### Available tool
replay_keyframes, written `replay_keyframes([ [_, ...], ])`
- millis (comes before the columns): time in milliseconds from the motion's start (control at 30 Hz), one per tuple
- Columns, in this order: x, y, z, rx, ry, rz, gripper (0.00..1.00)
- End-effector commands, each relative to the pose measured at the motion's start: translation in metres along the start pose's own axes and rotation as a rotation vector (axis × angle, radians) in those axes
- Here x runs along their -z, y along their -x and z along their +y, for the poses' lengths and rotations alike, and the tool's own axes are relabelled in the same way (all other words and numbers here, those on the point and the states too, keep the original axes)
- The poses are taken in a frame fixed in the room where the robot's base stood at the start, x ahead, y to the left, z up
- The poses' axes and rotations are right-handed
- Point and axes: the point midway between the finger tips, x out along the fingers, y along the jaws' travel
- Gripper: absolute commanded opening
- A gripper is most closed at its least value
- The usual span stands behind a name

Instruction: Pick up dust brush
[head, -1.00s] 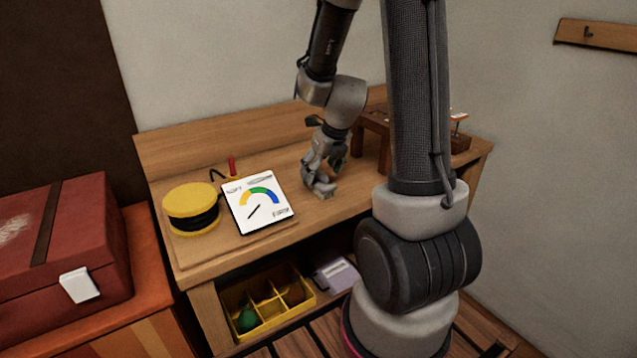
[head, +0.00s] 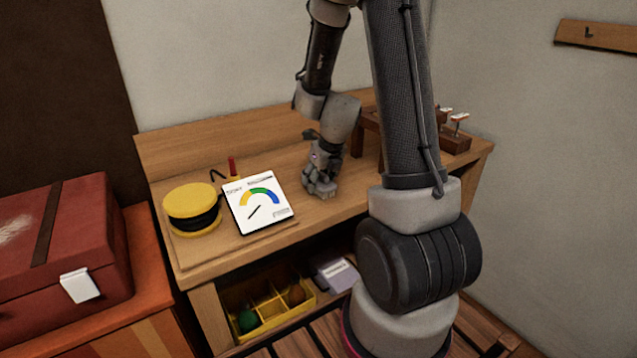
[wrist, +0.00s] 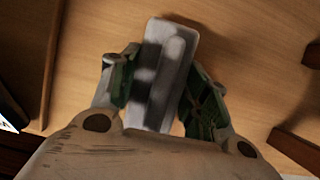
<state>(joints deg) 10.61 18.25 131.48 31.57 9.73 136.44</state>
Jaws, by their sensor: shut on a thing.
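A pale grey, oblong block with a raised rounded ridge, which looks like the dust brush (wrist: 165,75), stands out in the wrist view. It lies between the two fingers of my gripper (wrist: 160,90), one finger on each side. My gripper is shut on it. In the head view my gripper (head: 321,190) is low over the middle of the wooden workbench (head: 270,160). The brush is mostly hidden there by the fingers. I cannot tell whether it still touches the bench top.
Left of my gripper are a white gauge card (head: 258,202) and a yellow-and-black reel (head: 193,208). A dark wooden stand (head: 372,130) and a small rack (head: 455,143) are to the right. A yellow divided bin (head: 268,310) and a grey box (head: 335,275) sit on the lower shelf.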

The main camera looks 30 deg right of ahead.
Motion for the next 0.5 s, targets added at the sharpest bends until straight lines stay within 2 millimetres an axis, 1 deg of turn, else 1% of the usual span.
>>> replay_keyframes([
  [133, -0.001, 0.002, 0.0, 0.0, 0.0, -0.001, 0.19],
  [233, -0.006, 0.012, 0.0, 0.0, 0.004, -0.005, 0.19],
  [333, -0.013, 0.029, 0.0, 0.001, 0.004, -0.006, 0.19],
  [500, -0.028, 0.064, 0.0, 0.001, 0.002, -0.006, 0.19],
])
